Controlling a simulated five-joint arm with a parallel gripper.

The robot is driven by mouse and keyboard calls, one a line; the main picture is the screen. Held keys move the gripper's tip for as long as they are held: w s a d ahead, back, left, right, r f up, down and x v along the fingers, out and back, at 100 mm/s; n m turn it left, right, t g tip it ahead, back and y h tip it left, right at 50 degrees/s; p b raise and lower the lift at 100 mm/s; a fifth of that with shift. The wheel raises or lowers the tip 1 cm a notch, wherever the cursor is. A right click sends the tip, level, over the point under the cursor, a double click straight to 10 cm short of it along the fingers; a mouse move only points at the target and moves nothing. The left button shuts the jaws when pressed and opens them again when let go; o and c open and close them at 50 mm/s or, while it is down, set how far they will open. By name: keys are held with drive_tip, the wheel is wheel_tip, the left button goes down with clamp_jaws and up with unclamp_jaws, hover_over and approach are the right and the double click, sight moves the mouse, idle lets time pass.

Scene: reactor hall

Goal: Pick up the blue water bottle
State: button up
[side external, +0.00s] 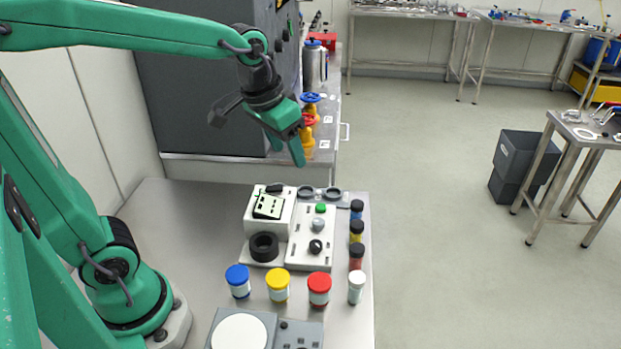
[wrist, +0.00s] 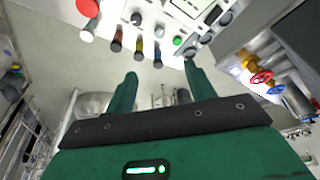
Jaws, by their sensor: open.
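No label reads as water. A small blue bottle with a dark cap (side external: 356,209) stands at the back of a row along the table's right edge in the side view. It seems to show in the wrist view (wrist: 157,50). A jar with a blue lid (side external: 238,281) stands at the front left, and a metal flask with a blue top (side external: 314,65) stands on the rear bench. My gripper (side external: 287,155) is open and empty, above and behind the table's white devices, apart from all of these. Its two spread fingers show in the wrist view (wrist: 160,69).
A yellow bottle (side external: 356,231) and a red bottle (side external: 356,257) stand in front of the small blue one. Yellow-lidded (side external: 277,285), red-lidded (side external: 319,289) and white (side external: 356,287) containers stand in front. Valves (side external: 309,121) and a grey cabinet (side external: 215,90) lie behind.

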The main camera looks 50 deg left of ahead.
drive_tip(key=w+d+f+g, duration=0.1)
drive_tip(key=w+f+g, duration=0.1)
drive_tip(key=w+f, duration=0.5)
drive_tip(key=g, duration=0.2)
hover_over(357, 203)
wheel_tip(357, 203, down, 8)
drive_tip(key=shift+s+f, duration=0.1)
drive_tip(key=shift+f, duration=0.35)
drive_tip(key=shift+f, duration=0.1)
drive_tip(key=shift+f, duration=1.25)
drive_tip(key=shift+f, duration=0.1)
drive_tip(key=shift+f, duration=2.45)
drive_tip(key=shift+c, duration=0.2)
